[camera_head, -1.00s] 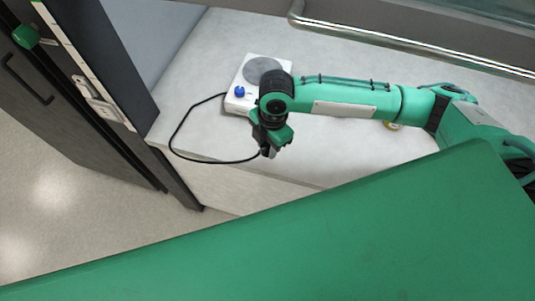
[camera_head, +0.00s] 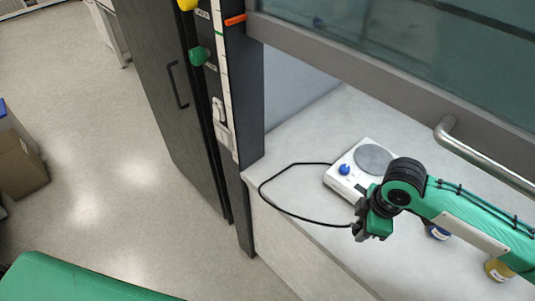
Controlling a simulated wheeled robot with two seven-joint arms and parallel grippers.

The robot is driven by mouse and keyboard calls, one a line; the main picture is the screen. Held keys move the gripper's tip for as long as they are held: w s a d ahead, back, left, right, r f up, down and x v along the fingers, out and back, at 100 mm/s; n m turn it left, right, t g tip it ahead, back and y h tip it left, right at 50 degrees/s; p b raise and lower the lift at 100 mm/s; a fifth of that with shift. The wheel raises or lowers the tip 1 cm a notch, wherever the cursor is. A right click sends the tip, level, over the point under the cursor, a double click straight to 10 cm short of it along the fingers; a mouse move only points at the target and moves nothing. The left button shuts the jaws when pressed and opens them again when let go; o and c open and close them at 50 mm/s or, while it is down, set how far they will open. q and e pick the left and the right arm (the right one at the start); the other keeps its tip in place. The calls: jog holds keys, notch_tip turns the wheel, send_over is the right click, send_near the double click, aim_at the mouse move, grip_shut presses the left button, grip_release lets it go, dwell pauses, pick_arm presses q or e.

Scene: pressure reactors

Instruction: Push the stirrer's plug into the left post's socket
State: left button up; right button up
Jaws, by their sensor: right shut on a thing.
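The stirrer (camera_head: 351,181) is a white box with a round grey plate and a blue knob, standing on the pale worktop. Its black cable (camera_head: 262,194) loops left off the stirrer and back to my right gripper (camera_head: 361,235). My right gripper is shut on the cable's end, in front of the stirrer near the worktop's front edge. The plug itself is hidden or too small to make out. The left post (camera_head: 249,120) is dark, with a pale strip carrying light socket plates (camera_head: 221,122). It is left of the gripper and well apart. My left gripper is not in view.
A raised glass sash with a metal handle bar (camera_head: 480,155) hangs over the worktop. A blue-labelled jar (camera_head: 438,232) and a yellowish jar (camera_head: 498,270) stand by my right arm. Green and yellow knobs project from the post's front. Open floor lies left.

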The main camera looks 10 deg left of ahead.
jog(key=d+r+m, duration=0.2)
jog(key=d+m, duration=0.1)
jog(key=m, duration=0.6)
jog(key=w+d+r+m+t+h, duration=0.1)
jog(key=d+r+m, duration=0.1)
jog(key=m, duration=0.6)
jog(key=shift+w+d+m, duration=0.2)
jog(key=shift+d+m, duration=0.2)
jog(key=shift+d, duration=0.5)
